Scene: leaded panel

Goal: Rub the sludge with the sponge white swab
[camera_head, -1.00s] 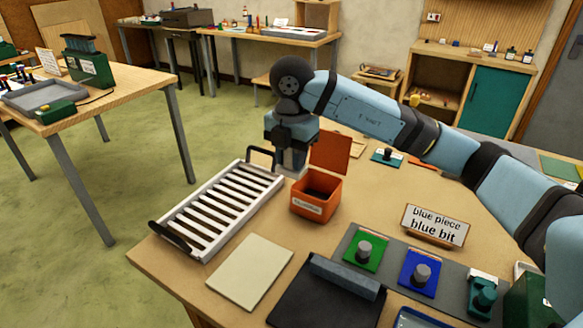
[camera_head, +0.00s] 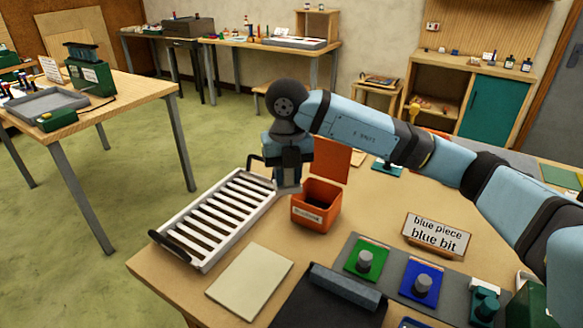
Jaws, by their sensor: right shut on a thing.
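My right gripper (camera_head: 288,182) points down between the far end of the white slatted rack and the orange bin. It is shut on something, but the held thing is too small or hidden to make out. I cannot pick out the sponge white swab or the sludge. My left gripper is not in view.
The white slatted rack (camera_head: 219,217) with dark handles lies left of the open orange bin (camera_head: 315,214). A cream board (camera_head: 250,282), a dark folder-like pad (camera_head: 330,305), green (camera_head: 365,262) and blue (camera_head: 420,283) knobbed blocks and a "blue piece blue bit" sign (camera_head: 437,233) lie nearer.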

